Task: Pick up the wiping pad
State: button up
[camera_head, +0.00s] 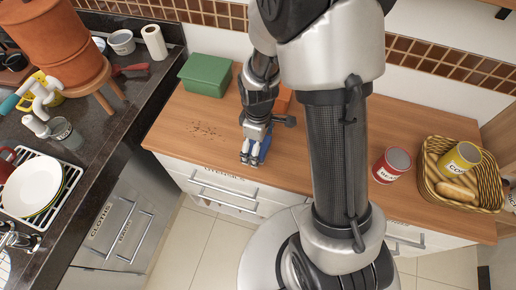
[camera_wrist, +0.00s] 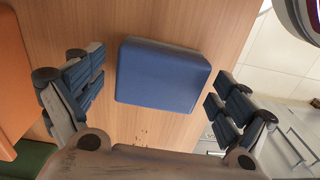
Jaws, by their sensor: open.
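The wiping pad (camera_wrist: 162,75) is a blue rounded block lying on the wooden counter in the wrist view. My gripper (camera_wrist: 155,90) is open, with one finger on each side of the pad and space between the fingers and the pad. In the head view my gripper (camera_head: 250,158) is low over the counter near its front edge. A sliver of the blue pad (camera_head: 265,147) shows beside the fingers there; the rest is hidden by the gripper.
A green box (camera_head: 205,75) and an orange object (camera_head: 284,100) stand behind my gripper. Dark crumbs (camera_head: 203,130) lie on the counter to its left. A red can (camera_head: 391,165) and a wicker basket (camera_head: 430,192) are at the right. The counter's front edge is close.

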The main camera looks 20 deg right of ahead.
jog(key=shift+r, duration=0.1)
jog(key=shift+c, duration=0.4)
jog(key=c, duration=1.1)
jog(key=shift+o, duration=0.2)
notch_tip(320, 180, up, 20)
jog(key=p, duration=0.7)
jog(key=o, duration=0.5)
jog(key=shift+c, duration=0.2)
jog(key=c, duration=0.4)
jog(key=shift+o, duration=0.2)
